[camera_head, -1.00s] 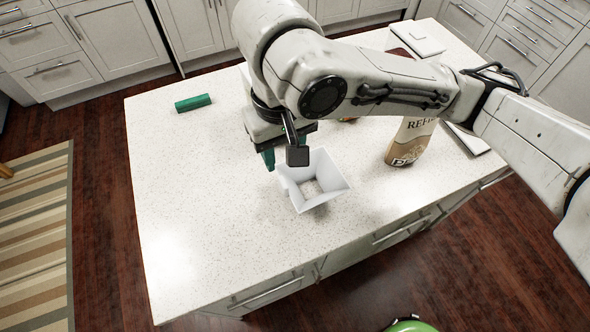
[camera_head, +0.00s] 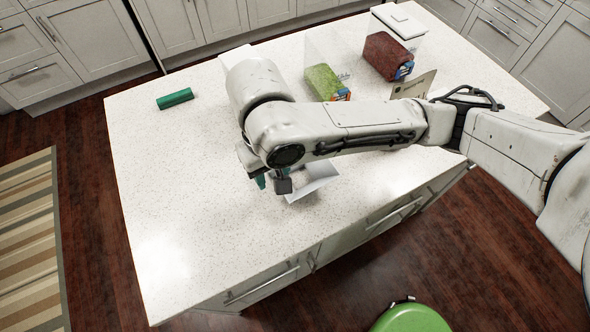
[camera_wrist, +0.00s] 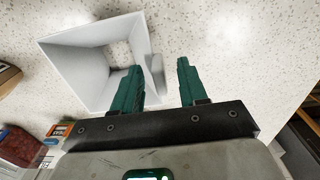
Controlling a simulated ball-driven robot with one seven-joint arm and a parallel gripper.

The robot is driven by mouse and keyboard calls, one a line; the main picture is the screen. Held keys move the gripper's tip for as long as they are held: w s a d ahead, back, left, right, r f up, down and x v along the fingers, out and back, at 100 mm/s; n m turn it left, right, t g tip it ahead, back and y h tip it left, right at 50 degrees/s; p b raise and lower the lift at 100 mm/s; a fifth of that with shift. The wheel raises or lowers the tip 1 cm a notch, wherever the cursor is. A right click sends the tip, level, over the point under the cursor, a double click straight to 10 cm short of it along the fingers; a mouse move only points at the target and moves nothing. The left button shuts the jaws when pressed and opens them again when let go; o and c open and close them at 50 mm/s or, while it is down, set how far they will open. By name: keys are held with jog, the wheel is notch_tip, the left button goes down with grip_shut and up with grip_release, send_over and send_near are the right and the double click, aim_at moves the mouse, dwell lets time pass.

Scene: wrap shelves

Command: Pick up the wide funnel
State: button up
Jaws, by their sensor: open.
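The wide funnel is a white, square, flared piece on the speckled white counter. In the head view the funnel (camera_head: 318,178) is largely hidden behind my arm and gripper. In the wrist view the funnel (camera_wrist: 75,68) lies at upper left with its wide mouth showing. My gripper (camera_head: 262,180) is low over the counter at the funnel's left side. In the wrist view my gripper (camera_wrist: 160,66) has its two teal fingers apart. The left finger overlaps the funnel's opening, and a white edge of the funnel shows between the fingers. I cannot tell whether they touch.
A green cylinder (camera_head: 175,98) lies at the back left of the counter (camera_head: 170,210). A bag (camera_head: 414,86) is partly hidden. A green stool seat (camera_head: 410,319) is in front.

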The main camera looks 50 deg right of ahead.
grip_shut()
dwell(0.3)
jog(key=shift+r, duration=0.1)
